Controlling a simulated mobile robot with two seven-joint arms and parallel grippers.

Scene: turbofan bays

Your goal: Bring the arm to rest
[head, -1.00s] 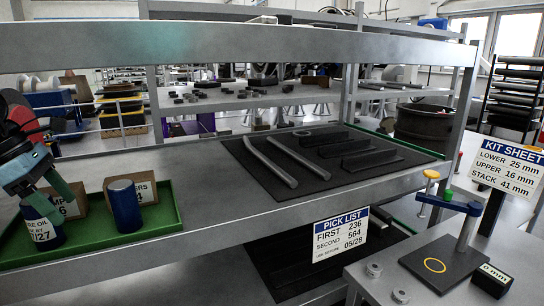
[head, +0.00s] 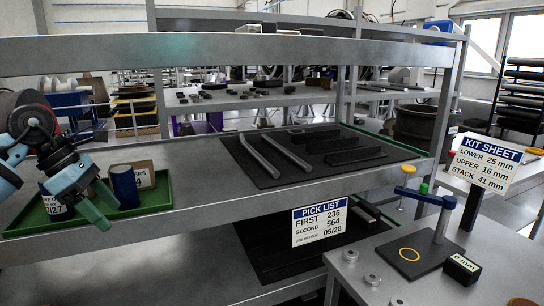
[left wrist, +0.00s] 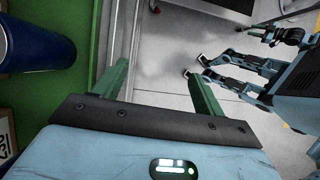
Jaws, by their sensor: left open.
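A blue can (head: 124,187) stands upright in the tray, behind and to the right of the gripper; a blue can also shows at the left of the left wrist view (left wrist: 35,38). Another labelled can (head: 57,203) is partly hidden behind the gripper.
A cardboard box (head: 146,170) stands in the tray. A dark mat (head: 262,180) with bars lies farther right on the shelf. A pick list sign (head: 320,222) hangs at the shelf front. A bench (head: 345,265) with a blue-armed stand (head: 425,197) is at right.

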